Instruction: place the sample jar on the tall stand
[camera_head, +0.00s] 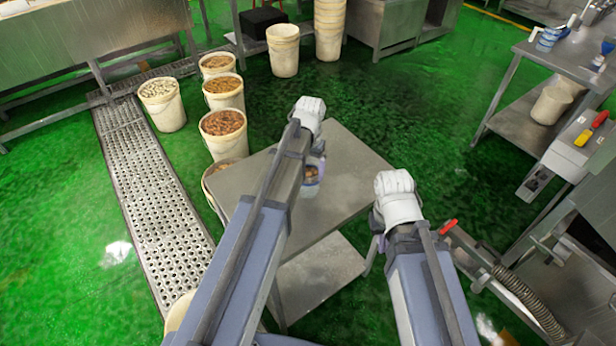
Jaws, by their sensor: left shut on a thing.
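The sample jar (313,176), small and clear with brownish contents, shows just right of my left forearm. My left gripper (318,158) is shut on it, mostly hidden behind my own arm. The jar is over the grey metal top of a stand (345,165) with a lower shelf, which I take for the tall stand. I cannot tell whether the jar touches the top. My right gripper (378,243) is by the right edge of the stand; its fingers are largely hidden by my wrist.
Filled buckets (224,128) stand left of the stand, beside a perforated drain cover (155,190). Stacked white buckets (329,28) are at the back. A metal bench (575,55) with tools is at right. Green floor is clear behind the stand.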

